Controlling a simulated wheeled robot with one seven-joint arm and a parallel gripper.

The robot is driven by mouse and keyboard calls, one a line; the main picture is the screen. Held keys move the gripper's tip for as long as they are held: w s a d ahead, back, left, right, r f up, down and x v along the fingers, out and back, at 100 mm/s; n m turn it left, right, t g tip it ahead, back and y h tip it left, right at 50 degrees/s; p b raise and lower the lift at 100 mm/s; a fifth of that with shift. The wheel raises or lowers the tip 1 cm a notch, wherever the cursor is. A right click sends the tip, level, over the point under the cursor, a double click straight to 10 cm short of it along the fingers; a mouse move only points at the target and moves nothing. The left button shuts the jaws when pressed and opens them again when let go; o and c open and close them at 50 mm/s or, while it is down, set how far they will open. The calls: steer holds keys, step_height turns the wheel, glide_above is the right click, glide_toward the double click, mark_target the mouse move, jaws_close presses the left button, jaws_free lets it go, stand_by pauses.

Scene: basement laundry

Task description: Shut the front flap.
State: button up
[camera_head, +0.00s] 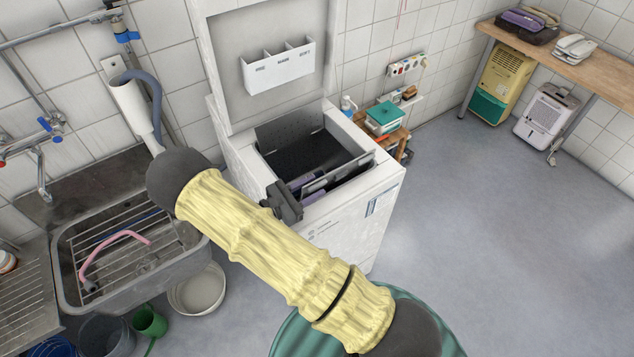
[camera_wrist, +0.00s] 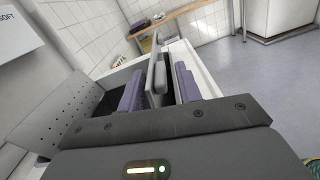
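A white top-loading washing machine (camera_head: 372,215) stands with its outer lid (camera_head: 222,60) raised. In its top opening, the dark front flap (camera_head: 345,171) stands up along the near side. My gripper (camera_head: 306,182) is at this flap, partly hidden by my arm. In the wrist view, the grey front flap (camera_wrist: 158,72) stands between the two purple fingers of my gripper (camera_wrist: 160,88). The fingers are apart, with gaps visible beside the flap. The perforated back flap (camera_wrist: 58,118) also stands open; it shows in the head view (camera_head: 290,128).
A metal sink (camera_head: 135,285) with a rack and pink hose is at the left. A small wooden stand with a teal-lidded box (camera_head: 384,117) is behind the machine. Floor (camera_head: 490,200) to the right is clear, up to a wooden bench (camera_head: 575,62).

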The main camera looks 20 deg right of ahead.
steer(key=shift+x, duration=1.1)
steer(key=shift+c, duration=0.4)
steer(key=shift+f, duration=0.1)
jaws_close()
